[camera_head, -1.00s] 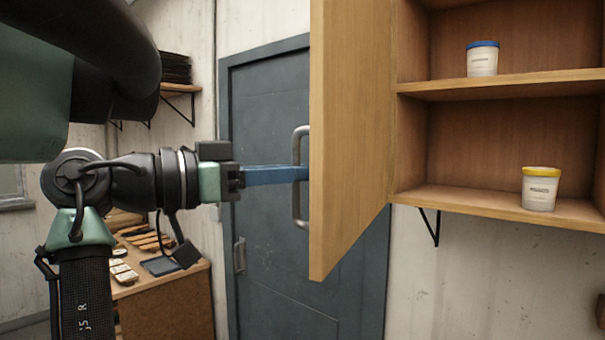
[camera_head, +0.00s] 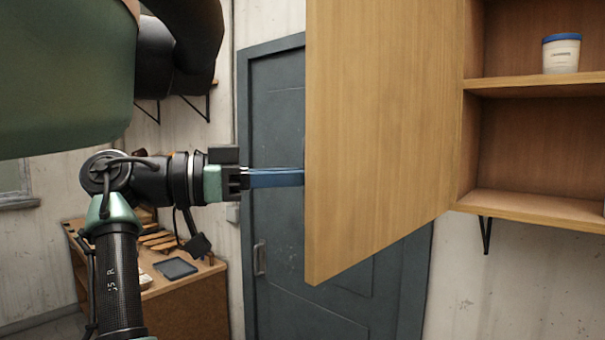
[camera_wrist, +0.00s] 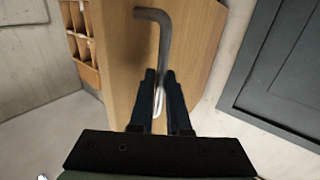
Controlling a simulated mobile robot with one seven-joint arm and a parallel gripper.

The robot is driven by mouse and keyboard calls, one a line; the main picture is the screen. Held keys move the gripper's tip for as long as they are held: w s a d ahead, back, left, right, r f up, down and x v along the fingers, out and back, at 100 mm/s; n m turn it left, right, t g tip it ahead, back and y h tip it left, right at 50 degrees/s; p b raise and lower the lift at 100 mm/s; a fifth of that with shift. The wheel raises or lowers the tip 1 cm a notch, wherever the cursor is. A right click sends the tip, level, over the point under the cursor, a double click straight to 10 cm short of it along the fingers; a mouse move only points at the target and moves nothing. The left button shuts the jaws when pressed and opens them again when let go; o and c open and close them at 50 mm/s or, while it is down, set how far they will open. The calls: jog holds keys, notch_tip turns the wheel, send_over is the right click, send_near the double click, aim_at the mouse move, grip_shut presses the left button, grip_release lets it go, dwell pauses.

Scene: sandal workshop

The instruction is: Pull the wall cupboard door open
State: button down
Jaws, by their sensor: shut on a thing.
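The wall cupboard (camera_head: 530,205) is on the right in the head view, with its wooden door (camera_head: 375,130) swung well open toward me. The inside face of the door and the shelves show. My gripper (camera_head: 302,178) reaches in from the left, its blue fingers passing behind the door's free edge. In the wrist view, my gripper (camera_wrist: 160,78) is shut on the grey bar handle (camera_wrist: 155,20) on the door's outer face (camera_wrist: 120,60). The handle is hidden behind the door in the head view.
A white tub with a blue lid (camera_head: 561,54) stands on the upper shelf. A dark grey room door (camera_head: 275,120) is behind the cupboard door. A wooden workbench (camera_head: 190,300) with a dark tablet-like slab (camera_head: 175,268) stands at the lower left.

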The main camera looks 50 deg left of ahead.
jog(key=shift+w+d+r, duration=0.1)
jog(key=shift+w+d, duration=0.05)
jog(key=c, duration=1.2)
grip_release()
jog(key=shift+o, duration=0.2)
jog(key=shift+w, duration=0.2)
jog(key=b+v, duration=0.5)
jog(key=v, duration=0.7)
jog(key=shift+s, duration=0.4)
